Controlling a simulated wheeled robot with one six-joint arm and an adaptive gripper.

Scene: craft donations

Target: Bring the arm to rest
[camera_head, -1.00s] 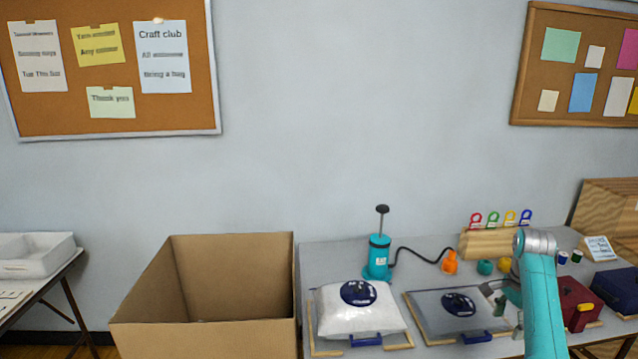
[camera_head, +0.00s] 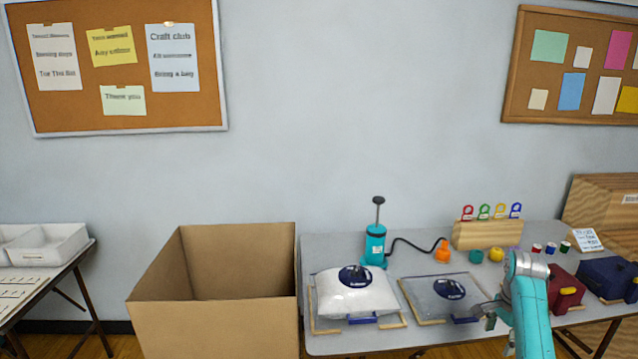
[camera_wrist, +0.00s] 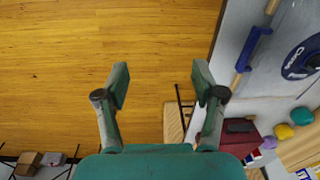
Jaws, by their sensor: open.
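My arm (camera_head: 533,310) is teal with a grey joint and rises at the lower right of the head view, in front of the table. My gripper (camera_wrist: 160,85) shows in the wrist view with its two green fingers apart and nothing between them. Wooden floor (camera_wrist: 100,50) lies beneath the fingers. The table's edge is to the right of the fingers in that view. In the head view the gripper is small and partly hidden near the table's front edge, left of the arm.
The table (camera_head: 320,250) bears a white bag (camera_head: 350,300), a flat grey bag (camera_head: 425,295), a teal pump (camera_head: 375,245), a maroon box (camera_head: 565,285) and a navy box (camera_head: 605,275). A large open carton (camera_head: 215,325) stands left of it. Floor before the table is clear.

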